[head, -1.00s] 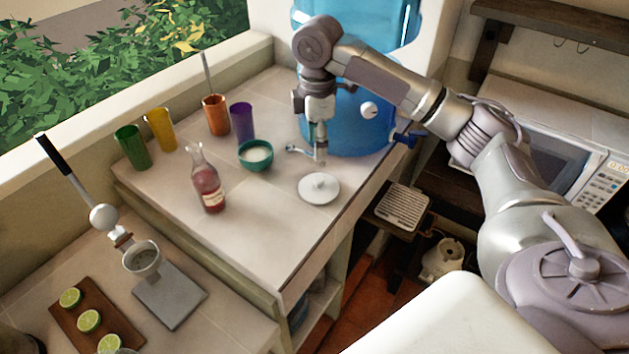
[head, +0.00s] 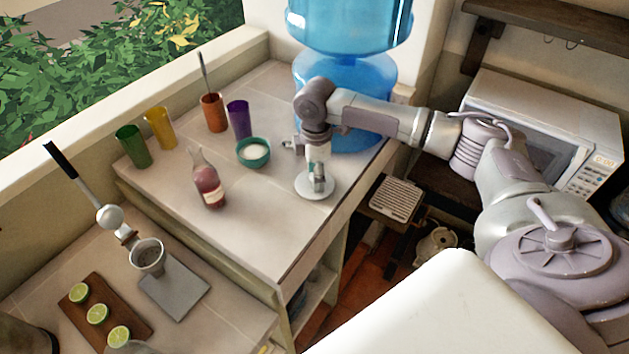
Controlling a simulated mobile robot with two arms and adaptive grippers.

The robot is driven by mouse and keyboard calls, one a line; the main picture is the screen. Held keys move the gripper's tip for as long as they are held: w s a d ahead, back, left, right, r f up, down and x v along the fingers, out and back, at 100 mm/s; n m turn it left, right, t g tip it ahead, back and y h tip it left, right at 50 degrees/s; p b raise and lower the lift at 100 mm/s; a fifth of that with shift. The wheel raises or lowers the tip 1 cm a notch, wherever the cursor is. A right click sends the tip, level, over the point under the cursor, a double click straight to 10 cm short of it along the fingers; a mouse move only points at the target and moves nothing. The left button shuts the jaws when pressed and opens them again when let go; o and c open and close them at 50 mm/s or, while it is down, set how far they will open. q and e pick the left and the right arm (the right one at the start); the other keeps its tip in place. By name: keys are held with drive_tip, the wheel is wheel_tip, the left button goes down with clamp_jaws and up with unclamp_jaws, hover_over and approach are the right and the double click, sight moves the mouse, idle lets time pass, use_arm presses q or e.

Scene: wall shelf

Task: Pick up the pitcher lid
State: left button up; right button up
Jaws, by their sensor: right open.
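The pitcher lid (head: 306,191) is a white, round, flat disc lying on the tiled counter in the head view, right of the red bottle. My right gripper (head: 318,188) points down right over the lid and hides its middle and any knob there. It is open, and its fingertips are at or just above the lid; I cannot tell whether they touch it. My left gripper is not in the picture.
A red bottle (head: 208,186) and a teal bowl (head: 253,153) stand left of the gripper. Colored cups, including a purple one (head: 239,120), stand farther back. A blue water jug (head: 348,75) is behind my arm. The counter front (head: 262,235) is clear.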

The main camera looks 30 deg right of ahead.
clamp_jaws()
